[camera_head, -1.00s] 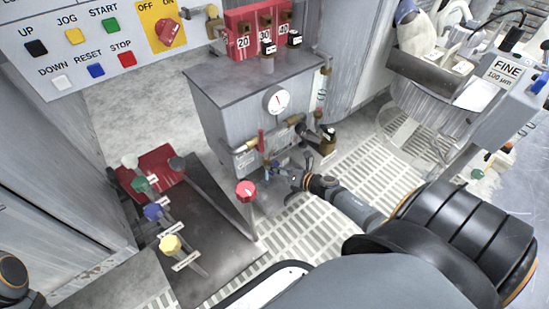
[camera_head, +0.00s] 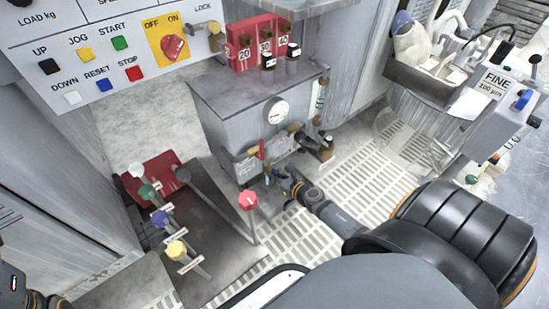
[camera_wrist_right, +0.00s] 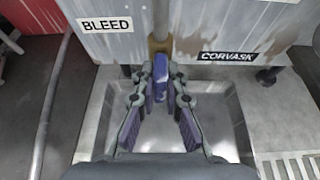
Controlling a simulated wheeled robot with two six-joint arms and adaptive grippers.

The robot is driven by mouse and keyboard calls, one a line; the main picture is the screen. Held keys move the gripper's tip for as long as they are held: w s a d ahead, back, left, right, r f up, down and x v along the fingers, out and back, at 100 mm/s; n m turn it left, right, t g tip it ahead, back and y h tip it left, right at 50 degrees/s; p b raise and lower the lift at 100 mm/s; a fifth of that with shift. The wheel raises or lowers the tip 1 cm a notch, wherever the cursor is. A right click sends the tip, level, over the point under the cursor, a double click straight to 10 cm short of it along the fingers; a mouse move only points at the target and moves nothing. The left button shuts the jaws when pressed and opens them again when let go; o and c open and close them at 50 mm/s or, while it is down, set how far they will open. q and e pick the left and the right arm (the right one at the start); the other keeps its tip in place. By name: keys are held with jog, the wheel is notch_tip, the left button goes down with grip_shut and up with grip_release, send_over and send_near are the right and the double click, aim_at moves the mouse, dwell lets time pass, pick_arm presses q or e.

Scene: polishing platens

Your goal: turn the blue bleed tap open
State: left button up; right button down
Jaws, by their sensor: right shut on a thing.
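The blue bleed tap (camera_wrist_right: 160,78) hangs below a brass fitting on a pipe in the right wrist view, next to the BLEED label (camera_wrist_right: 105,24). Its blue handle points down the picture, roughly in line with the pipe. My right gripper (camera_wrist_right: 161,84) has its fingertips on both sides of the handle and is shut on it. In the head view my right gripper (camera_head: 277,181) is at the lower front of the grey tank (camera_head: 235,125), and it largely hides the tap.
A red knob (camera_head: 248,200) on a post stands just left of my right gripper. A metal tray (camera_wrist_right: 215,110) lies below the tap. Levers with green, blue and yellow knobs (camera_head: 176,249) stand at the lower left. A pale grating (camera_head: 345,190) covers the floor at right.

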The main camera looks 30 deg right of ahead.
dwell(0.4)
jog(key=c, duration=1.4)
grip_release()
